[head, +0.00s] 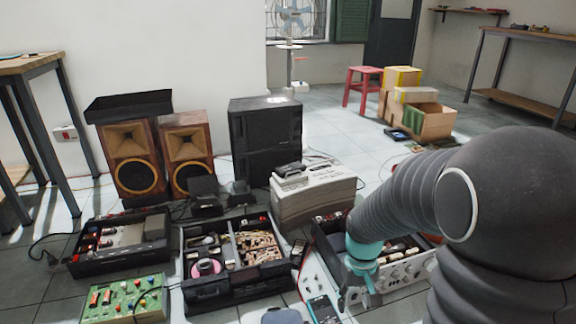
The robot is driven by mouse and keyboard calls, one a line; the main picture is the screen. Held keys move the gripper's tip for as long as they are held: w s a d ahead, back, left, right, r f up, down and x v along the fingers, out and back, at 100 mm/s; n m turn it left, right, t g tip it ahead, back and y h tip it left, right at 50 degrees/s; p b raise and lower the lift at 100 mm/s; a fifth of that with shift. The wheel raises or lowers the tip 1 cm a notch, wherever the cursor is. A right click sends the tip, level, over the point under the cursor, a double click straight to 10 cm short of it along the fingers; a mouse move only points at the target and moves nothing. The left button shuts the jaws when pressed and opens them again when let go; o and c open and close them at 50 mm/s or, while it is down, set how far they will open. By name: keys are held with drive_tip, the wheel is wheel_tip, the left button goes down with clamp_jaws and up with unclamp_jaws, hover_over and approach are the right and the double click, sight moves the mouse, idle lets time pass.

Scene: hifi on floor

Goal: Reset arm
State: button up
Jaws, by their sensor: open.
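My arm comes in from the right of the head view, grey and ribbed with a teal wrist section. My gripper (359,296) points down at the lower right of centre, open, with nothing seen between its fingers. It is in front of a silver-faced amplifier (402,276) that stands open on the floor, and my arm hides part of that unit. I cannot tell from this view whether the fingertips touch anything.
An open black case (234,292) with parts, a green circuit board (123,301) and a beige machine (313,193) crowd the floor. Wooden speakers (136,158) and a black cabinet (265,140) stand behind. Tiled floor (335,122) is free towards the red stool (362,88).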

drive_tip(key=s+r+t+p, duration=0.2)
drive_tip(key=s+r, duration=0.2)
drive_tip(key=r, duration=0.4)
drive_tip(key=s+r+m+t+p, duration=0.1)
drive_tip(key=s+r+t+p, duration=0.1)
drive_tip(key=s+r, duration=0.3)
drive_tip(key=s+r+t+p, duration=0.2)
drive_tip(key=s+r, duration=0.3)
drive_tip(key=r, duration=0.7)
drive_tip(key=shift+r+t, duration=0.3)
drive_tip(key=shift+s, duration=0.1)
